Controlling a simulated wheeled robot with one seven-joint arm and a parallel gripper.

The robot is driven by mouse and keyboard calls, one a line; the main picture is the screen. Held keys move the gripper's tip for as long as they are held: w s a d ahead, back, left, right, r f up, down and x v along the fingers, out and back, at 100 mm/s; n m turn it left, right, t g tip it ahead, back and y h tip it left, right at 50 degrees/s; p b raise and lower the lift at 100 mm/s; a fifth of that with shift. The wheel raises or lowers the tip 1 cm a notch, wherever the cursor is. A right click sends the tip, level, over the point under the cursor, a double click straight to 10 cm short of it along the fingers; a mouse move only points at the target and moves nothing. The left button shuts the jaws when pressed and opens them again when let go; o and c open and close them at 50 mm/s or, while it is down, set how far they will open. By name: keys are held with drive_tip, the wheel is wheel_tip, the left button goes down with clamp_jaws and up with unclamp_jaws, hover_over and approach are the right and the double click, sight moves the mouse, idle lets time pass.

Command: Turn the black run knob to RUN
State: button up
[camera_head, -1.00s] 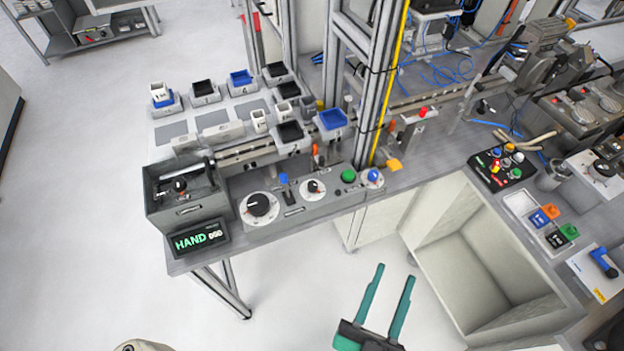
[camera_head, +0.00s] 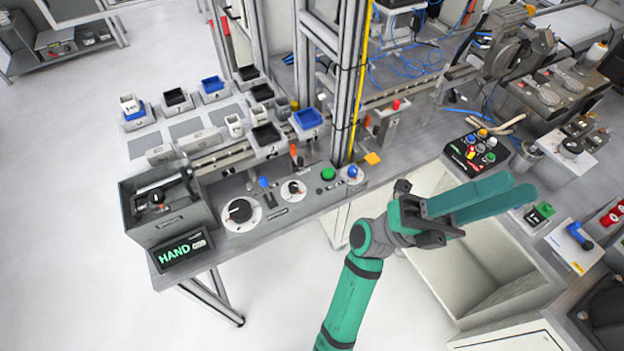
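A large black knob (camera_head: 240,211) sits on a white round dial on the grey control panel (camera_head: 273,222). A smaller black knob (camera_head: 293,189) on a white dial sits to its right. The labels are too small to read, so I cannot tell which is the run knob. A display (camera_head: 181,250) at the panel's left reads HAND in green. My gripper (camera_head: 517,187), with green fingers, is to the right of the panel, well apart from the knobs, and points right. Its fingers overlap in this view, so their gap is hidden. I see nothing held.
A blue-topped lever (camera_head: 263,183), a green button (camera_head: 328,173) and a blue button (camera_head: 352,172) share the panel. A grey open box (camera_head: 168,222) stands at its left. Small bins stand behind. A metal post (camera_head: 345,85) rises behind the right end. The floor in front is clear.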

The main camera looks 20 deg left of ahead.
drive_tip(key=d+m+g+y, duration=0.4)
drive_tip(key=m+g+y, duration=0.2)
drive_tip(key=m+g, duration=0.2)
drive_tip(key=n+t+y, duration=0.4)
drive_tip(key=y, duration=2)
hover_over(292, 186)
wheel_tip(292, 186, down, 17)
wheel_tip(292, 186, down, 11)
drive_tip(key=shift+c, duration=0.4)
clamp_jaws()
